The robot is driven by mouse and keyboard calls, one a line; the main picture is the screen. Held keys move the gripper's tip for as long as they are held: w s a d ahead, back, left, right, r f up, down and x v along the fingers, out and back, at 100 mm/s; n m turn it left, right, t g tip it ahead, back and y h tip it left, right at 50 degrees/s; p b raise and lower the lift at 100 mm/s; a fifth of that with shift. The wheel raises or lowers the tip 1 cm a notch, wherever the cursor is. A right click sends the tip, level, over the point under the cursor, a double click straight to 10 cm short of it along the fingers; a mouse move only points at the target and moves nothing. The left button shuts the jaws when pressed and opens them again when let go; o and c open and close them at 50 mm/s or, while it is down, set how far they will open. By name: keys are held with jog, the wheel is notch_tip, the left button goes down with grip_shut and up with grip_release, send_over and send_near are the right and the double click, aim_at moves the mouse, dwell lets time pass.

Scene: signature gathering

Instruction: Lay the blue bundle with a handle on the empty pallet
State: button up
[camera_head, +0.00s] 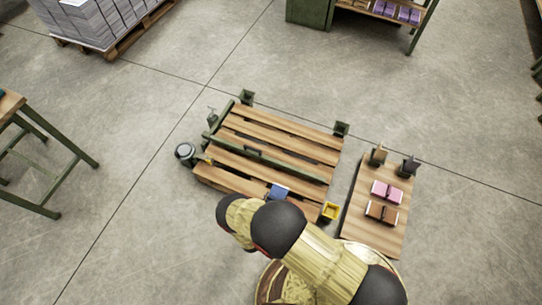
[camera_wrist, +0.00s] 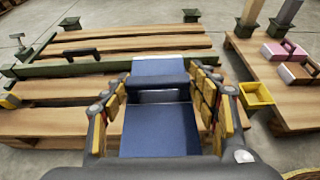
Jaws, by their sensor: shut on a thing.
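The blue bundle (camera_wrist: 160,126) with its dark handle is between the fingers of my gripper (camera_wrist: 165,95) in the wrist view. My gripper is shut on it, with a finger on each side. In the head view only a small part of the blue bundle (camera_head: 279,192) shows past my arm, over the near edge of the pallet. The wooden pallet (camera_head: 225,178) has bare slats, with a green bar across it. It also fills the left and middle of the wrist view (camera_wrist: 150,45). Whether the bundle touches the slats is unclear.
A wooden board (camera_head: 355,222) at right bears a pink bundle (camera_head: 386,191) and a brown bundle (camera_head: 381,212). A yellow box-like corner piece (camera_head: 330,211) sits at the pallet's near right corner. Green corner posts (camera_head: 341,129) stand at its far side. Stacked paper (camera_head: 95,20) is far left.

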jog(key=shift+s+d+f, duration=0.35)
jog(key=shift+s+f, duration=0.1)
jog(key=shift+f, duration=0.05)
jog(key=shift+d+f, duration=0.15)
jog(key=shift+f, duration=0.1)
jog(key=b+x, duration=0.1)
jog(key=x, duration=0.2)
jog(key=a+b+x, duration=0.1)
jog(key=x, duration=0.2)
jog(key=b+x, duration=0.1)
jog(key=x, duration=0.2)
jog(key=shift+w+a+f, duration=0.15)
jog(key=shift+w+f, duration=0.15)
jog(key=shift+f, duration=0.05)
jog(key=shift+w+d+f+b, duration=0.1)
jog(key=shift+w+f+b, duration=0.75)
jog(key=shift+f, duration=0.55)
jog(key=shift+w+d+f+b, duration=0.15)
jog(key=shift+w+f+b, duration=0.7)
jog(key=shift+f, duration=0.6)
jog(key=shift+w+d+f+b, duration=0.1)
jog(key=shift+w+f+b, duration=0.7)
jog(key=shift+f, duration=0.6)
jog(key=shift+f, duration=0.15)
jog(key=o, duration=1.4)
